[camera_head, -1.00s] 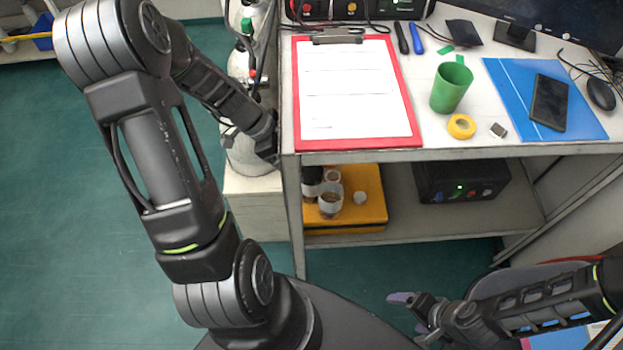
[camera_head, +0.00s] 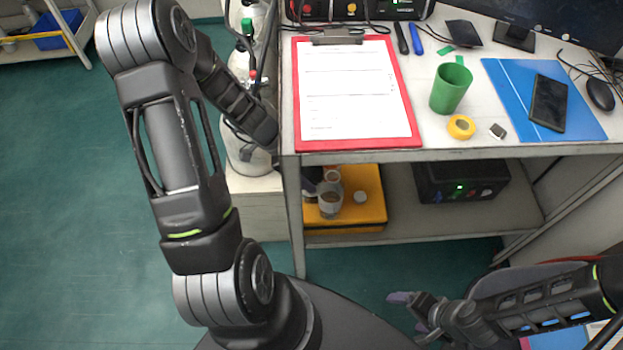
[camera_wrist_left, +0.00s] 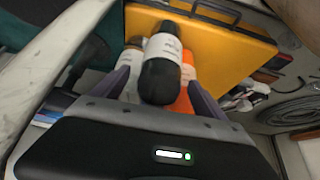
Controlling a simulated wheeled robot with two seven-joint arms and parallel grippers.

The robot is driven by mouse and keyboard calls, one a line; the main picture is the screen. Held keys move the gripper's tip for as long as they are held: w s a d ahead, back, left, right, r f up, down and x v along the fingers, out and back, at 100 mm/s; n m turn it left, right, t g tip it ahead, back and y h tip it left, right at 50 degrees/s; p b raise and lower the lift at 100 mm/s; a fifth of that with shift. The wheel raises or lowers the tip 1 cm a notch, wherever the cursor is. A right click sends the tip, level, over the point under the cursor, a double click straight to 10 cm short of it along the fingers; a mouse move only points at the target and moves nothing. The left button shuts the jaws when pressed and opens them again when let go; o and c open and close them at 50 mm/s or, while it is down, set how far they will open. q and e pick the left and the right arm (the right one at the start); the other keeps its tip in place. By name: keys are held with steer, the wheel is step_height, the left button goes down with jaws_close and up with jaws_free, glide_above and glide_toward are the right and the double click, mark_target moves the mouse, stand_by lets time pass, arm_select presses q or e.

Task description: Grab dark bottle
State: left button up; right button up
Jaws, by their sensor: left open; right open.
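The dark bottle (camera_wrist_left: 160,78), black with a grey label, is in the left wrist view, in front of a yellow case. My left gripper (camera_wrist_left: 159,84) is open, with one finger on each side of the bottle in that view; I cannot tell whether they touch it. In the head view my left arm reaches down at the table's left end, and its gripper is mostly hidden by the table edge and leg. My right gripper (camera_head: 412,312) is open and empty at lower right, away from the shelf.
The yellow case (camera_head: 368,190) lies on the lower shelf with clear jars (camera_head: 330,203). A black box (camera_head: 462,182) stands right of it. The tabletop above holds a red clipboard (camera_head: 410,110), a green cup (camera_head: 451,90) and yellow tape (camera_head: 461,127). A white cylinder (camera_head: 245,160) stands left.

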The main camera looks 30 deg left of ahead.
arm_select(q)
steer(key=shift+c, duration=0.2)
stand_by(0.3)
jaws_close()
stand_by(0.8)
